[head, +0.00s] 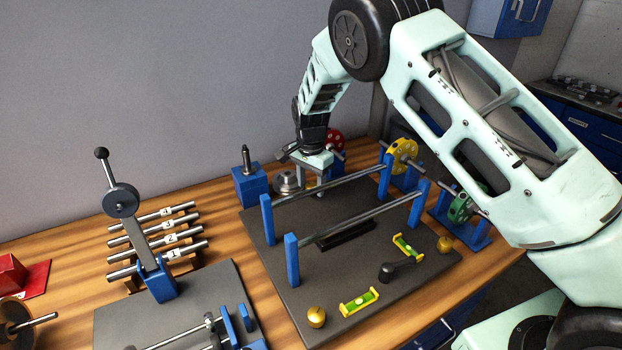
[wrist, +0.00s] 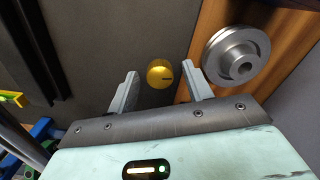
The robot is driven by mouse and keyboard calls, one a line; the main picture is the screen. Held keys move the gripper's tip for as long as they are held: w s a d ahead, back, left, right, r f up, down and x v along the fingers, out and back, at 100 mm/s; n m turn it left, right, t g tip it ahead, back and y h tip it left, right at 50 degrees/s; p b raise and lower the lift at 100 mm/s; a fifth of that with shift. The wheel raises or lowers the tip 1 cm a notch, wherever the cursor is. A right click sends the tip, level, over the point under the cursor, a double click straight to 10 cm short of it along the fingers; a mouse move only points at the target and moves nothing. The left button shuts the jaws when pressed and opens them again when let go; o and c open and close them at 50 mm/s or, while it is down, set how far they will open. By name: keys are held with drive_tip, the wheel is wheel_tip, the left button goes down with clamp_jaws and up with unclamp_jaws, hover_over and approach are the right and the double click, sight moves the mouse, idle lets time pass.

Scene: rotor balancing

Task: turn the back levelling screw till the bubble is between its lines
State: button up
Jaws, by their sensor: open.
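In the wrist view the back levelling screw, a round gold knob with a dark mark (wrist: 160,74), sits at the edge of the dark base plate. My gripper (wrist: 160,70) is open, one finger on each side of the knob in the picture, with gaps visible. I cannot tell how far the fingertips are above it.
A grey pulley (wrist: 238,58) is close beside my right finger in the wrist view. Blue posts (head: 267,218) carrying rails (head: 335,188) stand near my gripper. Two gold screws (head: 316,317) (head: 445,244) and a black knob lever (head: 396,269) are at the front.

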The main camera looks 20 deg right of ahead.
sight(311, 185)
wheel_tip(311, 185, up, 17)
drive_tip(key=b, duration=0.3)
drive_tip(key=shift+r, duration=0.2)
idle(1.7)
wheel_tip(311, 185, down, 17)
drive_tip(key=n+p, duration=0.9)
drive_tip(key=n, duration=0.4)
drive_tip(key=shift+f, duration=0.1)
drive_tip(key=shift+c, duration=0.2)
drive_tip(key=c, duration=0.9)
